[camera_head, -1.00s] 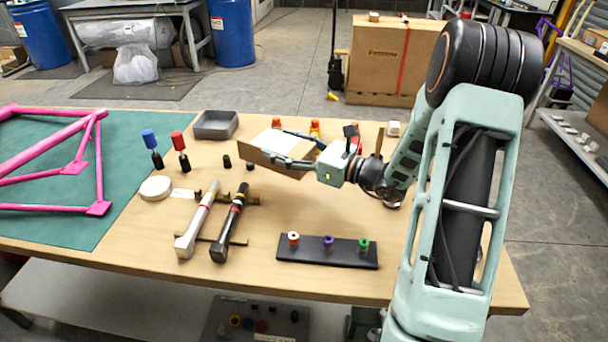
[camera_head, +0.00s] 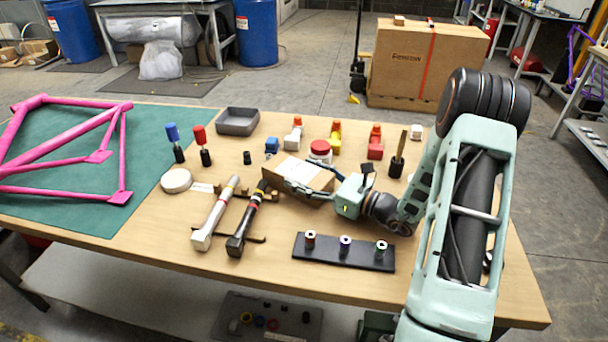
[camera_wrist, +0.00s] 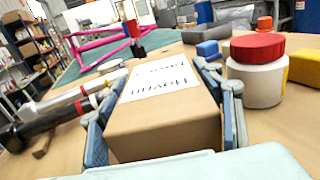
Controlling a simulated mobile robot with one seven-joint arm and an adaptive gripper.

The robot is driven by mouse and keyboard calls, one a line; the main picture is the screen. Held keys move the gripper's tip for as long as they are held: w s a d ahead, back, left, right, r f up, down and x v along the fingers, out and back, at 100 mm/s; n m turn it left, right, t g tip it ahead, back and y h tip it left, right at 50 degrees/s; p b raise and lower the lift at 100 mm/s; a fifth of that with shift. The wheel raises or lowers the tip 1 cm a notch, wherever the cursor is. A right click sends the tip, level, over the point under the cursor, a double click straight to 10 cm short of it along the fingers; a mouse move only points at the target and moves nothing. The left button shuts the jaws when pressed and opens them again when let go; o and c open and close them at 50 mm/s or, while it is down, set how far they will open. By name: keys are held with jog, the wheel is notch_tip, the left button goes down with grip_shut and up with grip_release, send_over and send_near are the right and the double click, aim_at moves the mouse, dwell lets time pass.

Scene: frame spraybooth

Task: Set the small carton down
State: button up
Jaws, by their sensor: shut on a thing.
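The small carton (camera_head: 297,176) is a brown cardboard box with a white printed label on top. My gripper (camera_head: 311,182) is shut on it, one finger along each side. In the wrist view the carton (camera_wrist: 165,122) fills the middle between my gripper's fingers (camera_wrist: 160,100). It is low over the wooden table (camera_head: 210,277), close behind the black torque tool's end. Whether its underside touches the table cannot be told.
A white jar with a red lid (camera_wrist: 257,72) stands close on the carton's right in the wrist view. Two torque tools (camera_head: 217,212) lie left of it. A black socket rail (camera_head: 343,252) lies in front. Bare table lies at front.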

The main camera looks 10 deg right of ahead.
jog(key=o, duration=1.2)
jog(key=shift+f, duration=0.2)
jog(key=shift+c, duration=0.2)
jog(key=o, duration=0.4)
jog(key=shift+o, duration=0.2)
jog(key=shift+r, duration=0.1)
